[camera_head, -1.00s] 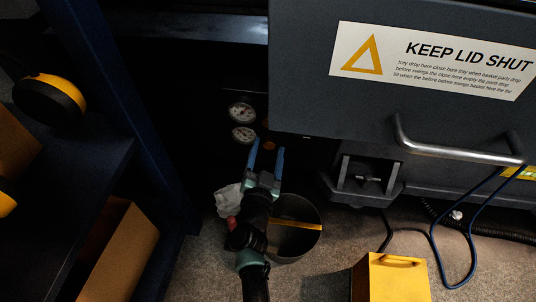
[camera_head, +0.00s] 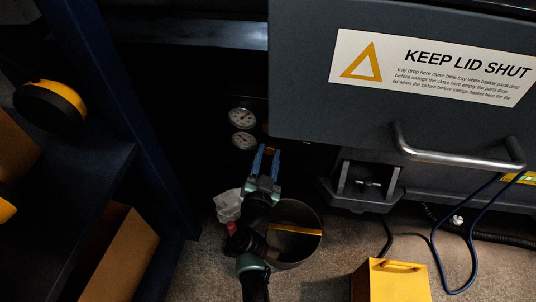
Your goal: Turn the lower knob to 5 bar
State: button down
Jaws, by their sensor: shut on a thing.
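Two round white-faced gauges sit one above the other on the dark panel left of the lid: the upper gauge (camera_head: 242,118) and the lower gauge (camera_head: 244,140). Their needles and figures are too small to read. My gripper (camera_head: 267,149) reaches up from below, just right of the lower gauge. Its two blue fingers are shut on the lower knob, which is mostly hidden between the fingertips; only a little orange shows there.
The grey lid (camera_head: 300,95) with its bar handle (camera_head: 455,154) hangs close above right of my gripper. A round bin (camera_head: 302,257) and a crumpled white rag (camera_head: 228,206) are below. A blue shelf post (camera_head: 150,150) stands left. A yellow box (camera_head: 392,285) is at the lower right.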

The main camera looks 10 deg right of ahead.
jog(key=shift+r, duration=0.1)
jog(key=n+p, duration=0.3)
jog(key=shift+r+n, duration=0.1)
jog(key=shift+n, duration=0.3)
jog(key=n+p, duration=0.1)
jog(key=n, duration=0.1)
jog(key=n+p, duration=0.2)
jog(key=shift+f+n, duration=0.2)
jog(key=shift+n, duration=0.2)
jog(key=c, duration=0.5)
grip_release()
jog(key=shift+s+a, duration=0.1)
